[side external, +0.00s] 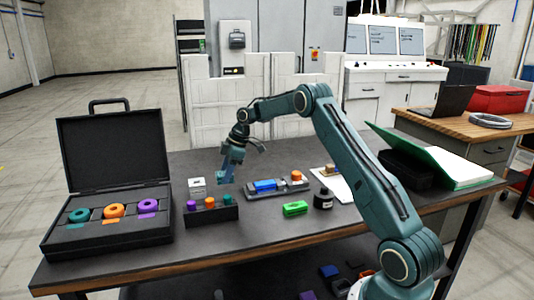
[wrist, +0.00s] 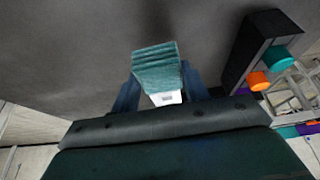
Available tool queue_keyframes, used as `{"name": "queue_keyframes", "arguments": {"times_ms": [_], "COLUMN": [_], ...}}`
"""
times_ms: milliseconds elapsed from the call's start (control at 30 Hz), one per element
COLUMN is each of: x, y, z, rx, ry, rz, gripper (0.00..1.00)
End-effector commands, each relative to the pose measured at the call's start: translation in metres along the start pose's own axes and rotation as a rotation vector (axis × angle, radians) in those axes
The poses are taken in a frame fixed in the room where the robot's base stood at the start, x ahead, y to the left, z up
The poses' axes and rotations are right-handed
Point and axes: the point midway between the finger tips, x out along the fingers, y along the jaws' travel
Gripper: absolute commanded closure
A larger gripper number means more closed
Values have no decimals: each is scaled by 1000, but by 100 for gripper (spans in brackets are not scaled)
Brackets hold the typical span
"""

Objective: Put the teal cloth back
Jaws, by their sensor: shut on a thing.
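The teal cloth (wrist: 156,68) shows in the wrist view as a folded, layered pad between the two fingers of my gripper (wrist: 158,84). My gripper is shut on it. A small white patch (wrist: 166,98) shows at the cloth's lower edge; I cannot tell what it is. In the side view my gripper (side external: 229,178) is above the dark table, behind the black holder (side external: 222,218) with purple, orange and teal pegs. The cloth cannot be made out clearly there.
An open black case (side external: 75,240) with teal, orange and purple rings stands at the left. A small white box (side external: 197,187) is near my gripper. A grey tray (side external: 262,194), a green block (side external: 295,208) and a black bottle (side external: 323,199) lie to the right. The front table strip is clear.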

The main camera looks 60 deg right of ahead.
Motion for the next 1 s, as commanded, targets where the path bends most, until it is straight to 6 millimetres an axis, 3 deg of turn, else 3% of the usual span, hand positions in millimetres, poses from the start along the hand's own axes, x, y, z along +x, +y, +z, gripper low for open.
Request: {"name": "queue_keyframes", "arguments": {"times_ms": [467, 933, 967, 1000], "x": [35, 40, 40, 40], "y": [0, 0, 0, 0], "z": [15, 17, 17, 17], "rx": [1, 0, 0, 0], "ry": [-1, -1, 0, -1], "rz": [-1, 0, 0, 0], "gripper": [76, 76, 49, 42]}}
